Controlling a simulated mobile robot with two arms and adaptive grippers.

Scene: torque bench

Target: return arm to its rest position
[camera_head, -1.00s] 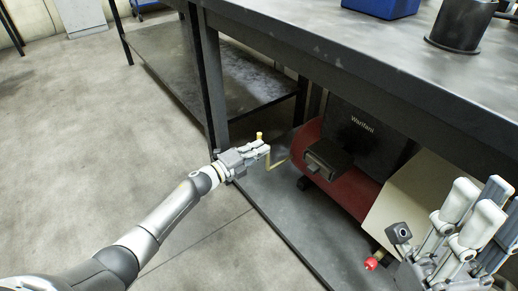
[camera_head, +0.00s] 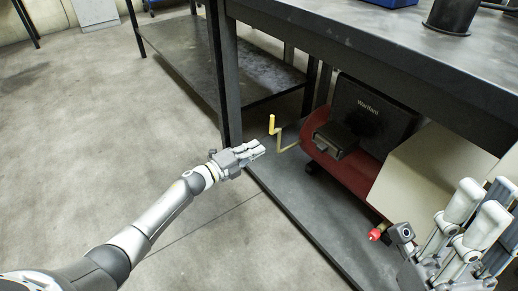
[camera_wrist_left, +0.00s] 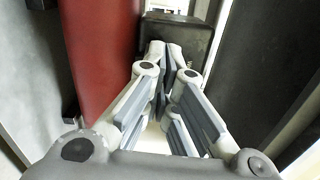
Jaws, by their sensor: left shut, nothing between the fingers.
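My left arm reaches in from the left in the head view. Its gripper (camera_head: 260,149) is shut and empty, beside the bench's lower shelf. In the left wrist view the fingers (camera_wrist_left: 168,65) are together with nothing between them. A yellow crank (camera_head: 277,132) with an upright handle stands a little beyond the fingertips, apart from them. It runs toward the red tank (camera_head: 318,146) under the bench. My right gripper (camera_head: 480,205) is at the lower right, its fingers pointing up and apart.
The dark workbench (camera_head: 370,45) overhangs the red machine; its leg (camera_head: 226,80) is close to my left gripper. A red knob (camera_head: 375,234) is near my right gripper. The concrete floor (camera_head: 110,150) on the left is clear.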

